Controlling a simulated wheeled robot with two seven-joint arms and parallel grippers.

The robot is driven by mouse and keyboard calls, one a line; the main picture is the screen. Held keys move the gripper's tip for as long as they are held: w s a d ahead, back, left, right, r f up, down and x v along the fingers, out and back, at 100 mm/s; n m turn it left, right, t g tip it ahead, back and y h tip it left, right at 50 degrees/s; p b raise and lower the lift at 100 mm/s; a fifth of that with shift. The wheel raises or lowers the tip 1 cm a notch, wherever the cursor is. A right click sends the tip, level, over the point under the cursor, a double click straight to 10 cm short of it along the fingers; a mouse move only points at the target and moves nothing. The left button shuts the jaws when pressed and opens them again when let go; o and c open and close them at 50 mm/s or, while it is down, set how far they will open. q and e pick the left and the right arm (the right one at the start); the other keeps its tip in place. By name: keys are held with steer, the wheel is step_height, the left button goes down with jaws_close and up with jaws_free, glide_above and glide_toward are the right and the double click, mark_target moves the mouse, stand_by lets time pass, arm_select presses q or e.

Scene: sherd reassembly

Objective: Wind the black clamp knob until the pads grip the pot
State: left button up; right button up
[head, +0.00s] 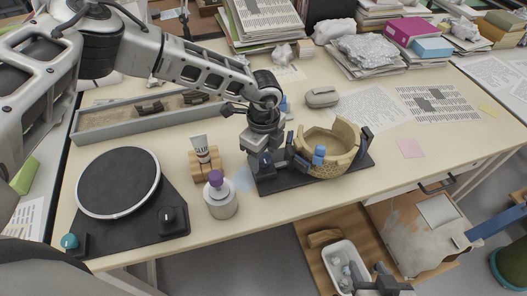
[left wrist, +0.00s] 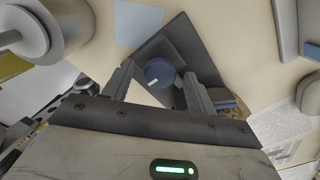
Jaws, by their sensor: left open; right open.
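The tan pot (head: 333,150), with a broken, uneven rim, sits on the dark clamp base (head: 275,183). A blue pad (head: 318,153) shows at its near side, and a dark upright (head: 365,138) stands at its right. I cannot tell whether the pads touch it. My left gripper (head: 264,158) is over the clamp's left end, pointing down and open. In the left wrist view, the round dark knob (left wrist: 160,72) with a small white mark lies between the two spread fingers, with gaps beside it. My right gripper (head: 378,284) is open and empty at the bottom edge, far from the clamp.
A purple-topped jar (head: 220,197) and a glue tube (head: 201,148) in a wooden stand are left of the clamp. A black turntable (head: 118,182) is farther left. A grey case (head: 321,97) lies behind the pot. The table right of the clamp is mostly clear.

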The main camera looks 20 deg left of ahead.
arm_select(q)
steer(key=c, duration=1)
